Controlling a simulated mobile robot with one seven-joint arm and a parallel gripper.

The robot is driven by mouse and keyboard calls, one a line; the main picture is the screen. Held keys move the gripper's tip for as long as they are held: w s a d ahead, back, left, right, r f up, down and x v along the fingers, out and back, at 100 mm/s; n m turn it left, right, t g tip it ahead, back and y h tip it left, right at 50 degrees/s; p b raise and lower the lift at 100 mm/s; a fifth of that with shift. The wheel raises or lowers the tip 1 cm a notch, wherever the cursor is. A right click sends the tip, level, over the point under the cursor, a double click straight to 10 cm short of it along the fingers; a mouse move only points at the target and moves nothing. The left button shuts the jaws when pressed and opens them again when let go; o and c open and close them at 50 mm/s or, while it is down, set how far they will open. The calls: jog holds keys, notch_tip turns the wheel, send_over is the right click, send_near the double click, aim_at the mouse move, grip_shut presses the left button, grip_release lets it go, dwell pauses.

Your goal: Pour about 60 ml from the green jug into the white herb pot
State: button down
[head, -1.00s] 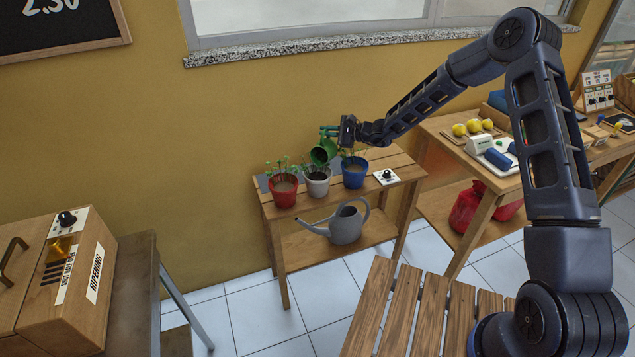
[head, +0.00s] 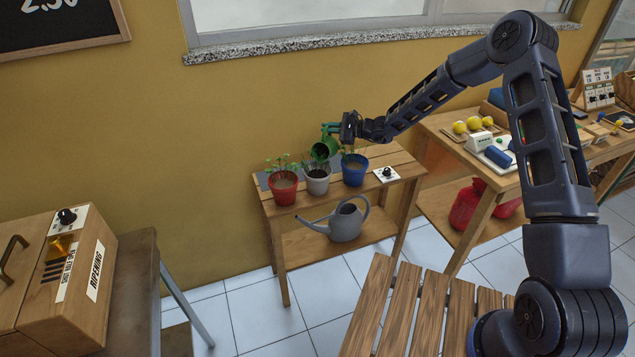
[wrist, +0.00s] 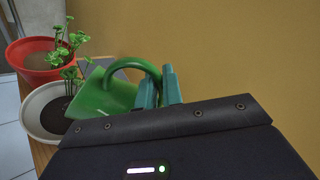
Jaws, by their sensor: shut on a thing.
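The green jug (head: 328,147) is held in the air above the white herb pot (head: 318,186), tipped with its mouth toward the left. In the wrist view the jug (wrist: 108,98) leans over the edge of the white pot (wrist: 32,131), which holds dark soil and a green plant. My gripper (head: 333,129) is shut on the jug's handle; its teal fingers (wrist: 162,88) show in the wrist view. I see no stream of liquid, and the inside of the jug is not clear.
A red pot (head: 283,192) stands left of the white pot and a blue pot (head: 354,176) right of it, close by on the wooden bench (head: 395,162). A small dial box (head: 386,175) is at the right. A grey watering can (head: 347,222) stands on the lower shelf.

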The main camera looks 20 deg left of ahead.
jog(key=shift+w+f+m+g, duration=0.3)
jog(key=shift+w+f+m, duration=0.45)
jog(key=shift+w, duration=0.25)
jog(key=shift+w+a+f+m+g+b, duration=0.15)
jog(key=shift+w+m+g+b, duration=0.15)
jog(key=shift+w+m+b, duration=0.45)
jog(key=shift+w+f+m, duration=0.15)
jog(key=shift+f+m, duration=0.3)
jog(key=shift+m, duration=0.05)
jog(key=shift+f, duration=0.1)
dwell(0.4)
